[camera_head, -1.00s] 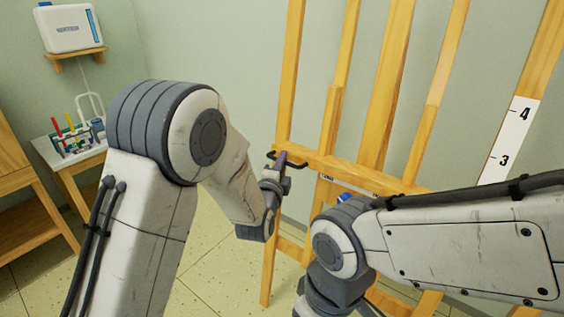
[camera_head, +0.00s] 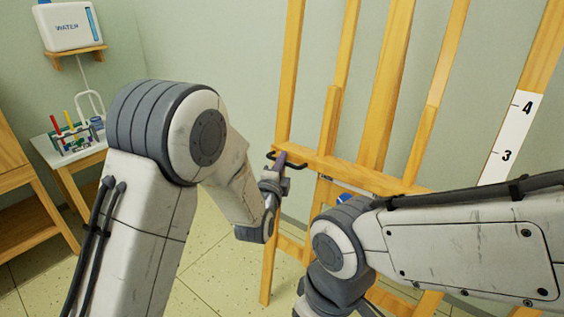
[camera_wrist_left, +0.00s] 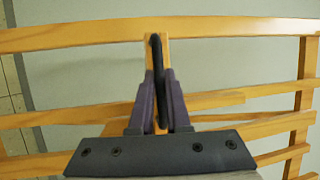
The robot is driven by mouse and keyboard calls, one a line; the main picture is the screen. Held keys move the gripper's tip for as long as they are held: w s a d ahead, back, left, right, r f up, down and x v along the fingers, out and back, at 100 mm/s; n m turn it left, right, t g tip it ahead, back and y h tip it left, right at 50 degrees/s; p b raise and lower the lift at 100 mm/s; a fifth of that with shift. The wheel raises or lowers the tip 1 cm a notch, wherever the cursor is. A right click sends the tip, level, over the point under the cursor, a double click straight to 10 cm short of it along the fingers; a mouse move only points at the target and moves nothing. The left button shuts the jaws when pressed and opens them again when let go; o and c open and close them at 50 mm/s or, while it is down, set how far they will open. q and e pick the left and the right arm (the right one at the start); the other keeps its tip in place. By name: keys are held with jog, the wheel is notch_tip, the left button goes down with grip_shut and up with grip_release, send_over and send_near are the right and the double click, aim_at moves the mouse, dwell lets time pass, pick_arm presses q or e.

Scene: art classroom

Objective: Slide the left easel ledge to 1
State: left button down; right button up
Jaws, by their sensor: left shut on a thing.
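The wooden easel (camera_head: 390,90) stands in the middle of the head view. Its ledge (camera_head: 355,175) is a horizontal wooden bar, with a dark handle (camera_head: 298,164) near its left end. My left gripper (camera_head: 279,165) is at that handle. In the left wrist view the purple fingers of my left gripper (camera_wrist_left: 160,100) are shut on the dark handle (camera_wrist_left: 156,52), with the ledge (camera_wrist_left: 230,29) running across the top. The right arm crosses the lower right of the head view; its gripper is not visible. My right arm hides the ledge's right part.
A white scale strip (camera_head: 512,135) with 4 and 3 showing is on the post at the right; its lower part is hidden. A small table (camera_head: 75,165) with a test-tube rack stands at the left. A water box (camera_head: 70,28) sits on a wall shelf.

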pick_arm(q)
notch_tip(320, 180, down, 9)
jog(key=s+a+b, duration=0.1)
jog(key=b, duration=0.5)
jog(key=shift+s, duration=0.2)
pick_arm(e)
notch_tip(320, 180, down, 7)
pick_arm(q)
jog(key=shift+f, duration=0.15)
pick_arm(e)
jog(key=shift+f, duration=0.1)
pick_arm(q)
jog(key=c, duration=0.9)
grip_release()
